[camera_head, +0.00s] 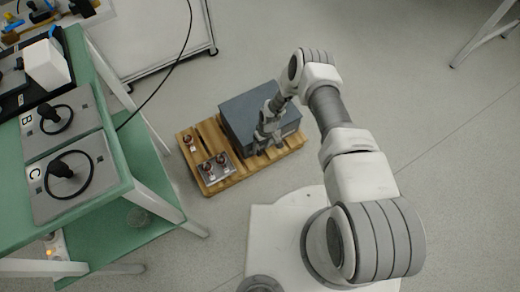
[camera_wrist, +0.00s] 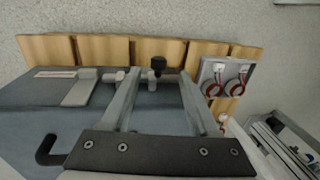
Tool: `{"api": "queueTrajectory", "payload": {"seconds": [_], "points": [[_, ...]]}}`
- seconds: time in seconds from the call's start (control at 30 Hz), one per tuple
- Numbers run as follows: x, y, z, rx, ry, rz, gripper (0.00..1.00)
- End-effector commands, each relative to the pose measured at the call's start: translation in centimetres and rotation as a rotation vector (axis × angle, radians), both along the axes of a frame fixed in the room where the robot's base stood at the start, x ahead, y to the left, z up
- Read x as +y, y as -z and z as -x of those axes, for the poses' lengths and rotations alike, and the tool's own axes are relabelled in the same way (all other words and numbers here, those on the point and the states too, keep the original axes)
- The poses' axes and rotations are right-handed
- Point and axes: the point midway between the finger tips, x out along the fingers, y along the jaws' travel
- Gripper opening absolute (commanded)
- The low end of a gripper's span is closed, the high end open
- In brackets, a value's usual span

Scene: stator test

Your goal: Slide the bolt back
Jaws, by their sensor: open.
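A grey-blue box (camera_head: 238,108) stands on a wooden pallet (camera_head: 290,148); its top also fills the left of the wrist view (camera_wrist: 40,115). A bolt with a black knob (camera_wrist: 158,63) shows near the box's far edge in the wrist view. A light metal plate (camera_wrist: 80,90) lies to the left of the knob. My gripper (camera_wrist: 159,76) is open and empty, with one finger on each side of the knob in that view. I cannot tell whether a finger touches it. In the head view my gripper (camera_head: 268,146) is low at the box's near side and hides the bolt.
A metal plate with red-ringed parts (camera_head: 215,168) sits on the pallet left of the box; it shows at right in the wrist view (camera_wrist: 226,76). A black handle (camera_wrist: 48,152) is on the box. A green workbench (camera_head: 120,165) stands at left. Floor to the right is clear.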

Motion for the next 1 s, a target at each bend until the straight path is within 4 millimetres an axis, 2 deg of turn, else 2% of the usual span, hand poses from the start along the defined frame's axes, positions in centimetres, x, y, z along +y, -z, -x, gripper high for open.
{"api": "queueTrajectory", "payload": {"seconds": [0.03,0.1,0.3,0.43,0.63,1.0], "points": [[-0.2,-2.0,-0.2,-0.002,0.000,0.000,0.61],[-0.4,-3.7,-0.4,-0.002,0.000,0.000,0.61],[-1.1,-8.3,-0.8,-0.002,0.000,0.000,0.61],[-1.3,-10.7,-1.0,-0.002,0.000,0.000,0.61],[-1.6,-12.5,-1.0,0.000,-0.001,0.000,0.61],[-1.6,-12.7,-1.1,0.000,-0.001,0.000,0.61]]}}
